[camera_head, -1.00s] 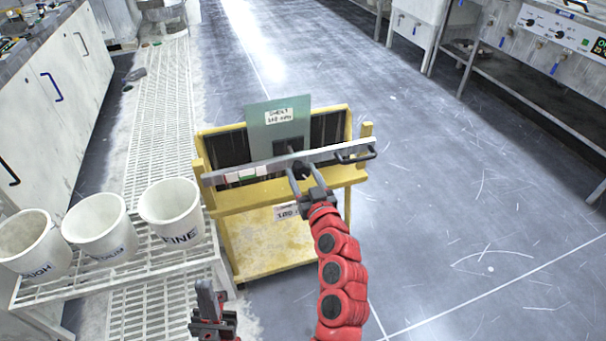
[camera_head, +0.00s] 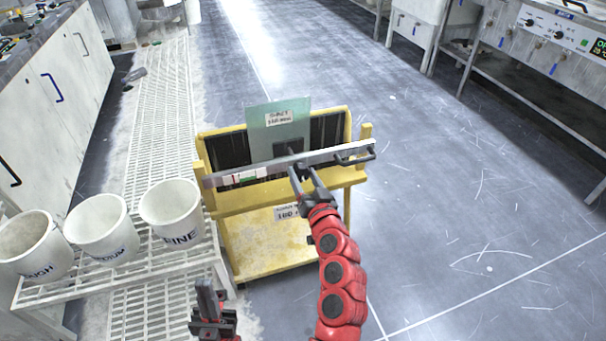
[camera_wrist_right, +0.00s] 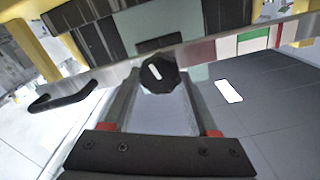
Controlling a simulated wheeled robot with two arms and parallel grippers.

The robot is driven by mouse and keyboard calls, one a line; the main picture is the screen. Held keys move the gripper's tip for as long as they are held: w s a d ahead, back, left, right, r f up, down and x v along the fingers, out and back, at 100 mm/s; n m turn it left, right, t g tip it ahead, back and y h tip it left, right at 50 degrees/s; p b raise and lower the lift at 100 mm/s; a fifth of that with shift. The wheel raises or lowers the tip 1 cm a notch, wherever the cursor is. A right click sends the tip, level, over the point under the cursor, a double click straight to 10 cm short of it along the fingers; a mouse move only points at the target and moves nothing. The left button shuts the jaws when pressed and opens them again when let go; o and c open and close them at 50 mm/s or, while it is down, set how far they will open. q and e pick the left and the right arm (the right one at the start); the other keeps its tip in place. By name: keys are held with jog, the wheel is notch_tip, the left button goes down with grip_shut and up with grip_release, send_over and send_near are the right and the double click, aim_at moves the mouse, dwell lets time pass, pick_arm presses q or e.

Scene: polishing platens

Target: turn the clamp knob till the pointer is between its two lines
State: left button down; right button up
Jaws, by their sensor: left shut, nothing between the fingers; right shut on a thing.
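The clamp knob (camera_wrist_right: 160,74) is black and faceted with a white mark, on a grey metal bar (camera_head: 225,179) across a yellow rack. My right gripper (camera_head: 305,174) is shut on the knob, one finger on each side, as the right wrist view shows. A grey-green plate (camera_head: 279,138) stands upright behind the bar. A coloured scale (camera_head: 246,175) lies along the bar left of the knob; in the right wrist view it has a green block (camera_wrist_right: 252,42) and a thin red line (camera_wrist_right: 278,36). I cannot tell the pointer from the limit lines. My left gripper (camera_head: 208,296) is shut and empty, low in front.
The yellow rack (camera_head: 268,243) stands on the floor. Three white buckets (camera_head: 170,213) stand on a white grated shelf (camera_head: 168,262) at left. A black handle (camera_head: 356,154) sticks out at the bar's right end. Open floor (camera_head: 470,220) lies to the right.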

jog(key=m, duration=0.3)
jog(key=shift+d+r+m+p, duration=0.1)
jog(key=shift+m+p, duration=0.2)
jog(key=shift+p, duration=0.05)
jog(key=shift+m, duration=1.4)
jog(key=o, duration=1.4)
jog(key=shift+c, duration=0.2)
